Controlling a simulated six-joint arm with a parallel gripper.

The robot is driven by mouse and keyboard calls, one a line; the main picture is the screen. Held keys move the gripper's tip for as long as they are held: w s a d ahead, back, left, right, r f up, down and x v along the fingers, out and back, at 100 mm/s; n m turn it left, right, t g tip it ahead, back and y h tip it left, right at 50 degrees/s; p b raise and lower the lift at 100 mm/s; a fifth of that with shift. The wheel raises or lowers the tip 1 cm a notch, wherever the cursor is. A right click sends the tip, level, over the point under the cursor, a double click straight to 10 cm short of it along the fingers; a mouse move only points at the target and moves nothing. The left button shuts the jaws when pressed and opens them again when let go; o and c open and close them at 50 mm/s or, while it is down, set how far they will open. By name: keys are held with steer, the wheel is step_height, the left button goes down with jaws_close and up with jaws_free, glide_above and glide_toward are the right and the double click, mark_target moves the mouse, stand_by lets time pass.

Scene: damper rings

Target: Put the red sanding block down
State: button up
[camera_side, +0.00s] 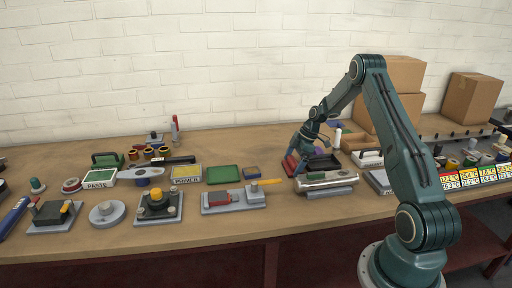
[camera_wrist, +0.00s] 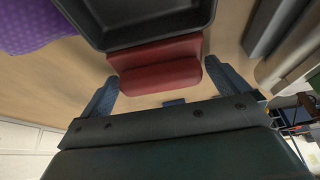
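The red sanding block (camera_wrist: 160,76) lies between the two fingertips of my gripper (camera_wrist: 162,72) in the wrist view. In the side view the red block (camera_side: 290,164) is partly hidden under my gripper (camera_side: 299,160), low at the right part of the bench. Whether its underside touches the bench cannot be told.
A black tray (camera_wrist: 190,32) lies right beside the block; the side view shows it too (camera_side: 324,162). A purple item (camera_wrist: 30,22) is at upper left in the wrist view. A metal cylinder on a base (camera_side: 327,180) stands in front. A green tray (camera_side: 224,174) lies left.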

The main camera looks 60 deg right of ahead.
steer(key=shift+r, duration=0.15)
steer(key=v, duration=1.3)
steer(key=shift+r, duration=0.25)
steer(key=shift+s+d, duration=0.15)
jaws_close()
stand_by(0.4)
steer(key=shift+r, duration=0.1)
stand_by(1.0)
steer(key=v, duration=1.1)
steer(key=shift+r, duration=0.3)
stand_by(1.2)
